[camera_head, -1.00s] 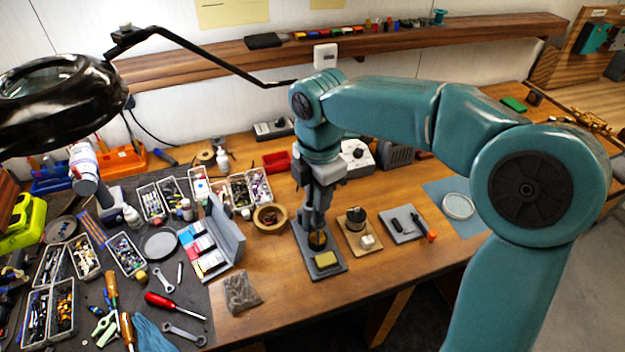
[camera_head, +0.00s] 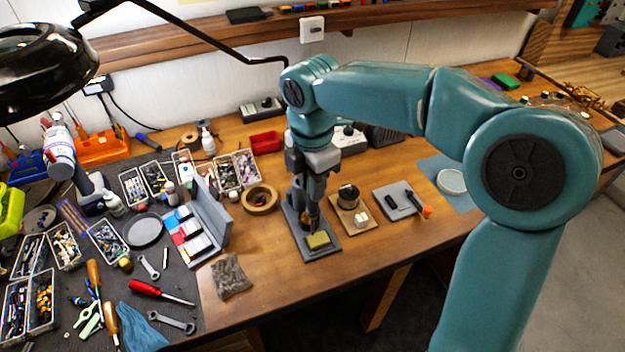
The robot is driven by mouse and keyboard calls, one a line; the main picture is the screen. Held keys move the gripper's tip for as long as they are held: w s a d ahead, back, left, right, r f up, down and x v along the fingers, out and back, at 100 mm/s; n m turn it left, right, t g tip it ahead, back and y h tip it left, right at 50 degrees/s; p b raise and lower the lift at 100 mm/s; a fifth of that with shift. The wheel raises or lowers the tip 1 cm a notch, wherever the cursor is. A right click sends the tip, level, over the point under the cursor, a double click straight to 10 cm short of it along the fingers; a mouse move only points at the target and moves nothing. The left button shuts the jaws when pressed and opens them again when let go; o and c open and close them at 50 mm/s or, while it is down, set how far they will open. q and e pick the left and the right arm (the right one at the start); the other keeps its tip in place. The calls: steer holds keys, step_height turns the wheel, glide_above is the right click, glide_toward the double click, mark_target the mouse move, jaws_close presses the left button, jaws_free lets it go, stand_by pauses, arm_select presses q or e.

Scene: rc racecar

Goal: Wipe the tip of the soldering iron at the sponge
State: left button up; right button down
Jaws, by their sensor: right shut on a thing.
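A small yellow sponge (camera_head: 319,241) lies on the front part of a grey stand base (camera_head: 333,251) at the middle of the bench. My right gripper (camera_head: 313,188) points down over this base. It is shut on the soldering iron (camera_head: 314,212), a thin dark tool held nearly upright. The iron's lower end is just above or at the back edge of the sponge; I cannot tell whether it touches. The gripper's fingers and the rear of the base partly hide each other. My left gripper is not in view.
Right of the base stand a tan board (camera_head: 354,223) with a dark round pot, then a grey pad (camera_head: 397,202) with an orange-tipped tool. A wooden bowl (camera_head: 259,199) and colour-chip box (camera_head: 205,235) are at left. The front bench between is mostly clear.

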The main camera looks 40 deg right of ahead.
steer(key=shift+d, duration=0.2)
steer(key=shift+a+f, duration=0.15)
steer(key=shift+a, duration=0.05)
steer(key=shift+d+f, duration=0.1)
steer(key=shift+f, duration=0.2)
steer(key=shift+b, duration=0.3)
stand_by(0.7)
steer(key=shift+f+b, duration=0.3)
steer(key=shift+f, duration=0.35)
stand_by(1.1)
steer(key=shift+s+d+p, duration=0.2)
steer(key=shift+d+p, duration=0.05)
steer(key=shift+d, duration=0.35)
steer(key=shift+s+d+p, duration=0.15)
steer(key=shift+d+p, duration=0.05)
steer(key=shift+d, duration=0.35)
stand_by(1.1)
steer(key=shift+w+a+p, duration=0.15)
steer(key=shift+a+p, duration=0.1)
steer(key=shift+a, duration=0.3)
steer(key=shift+w+a+p, duration=0.15)
steer(key=shift+a+p, duration=0.05)
steer(key=shift+a, duration=0.3)
stand_by(1.2)
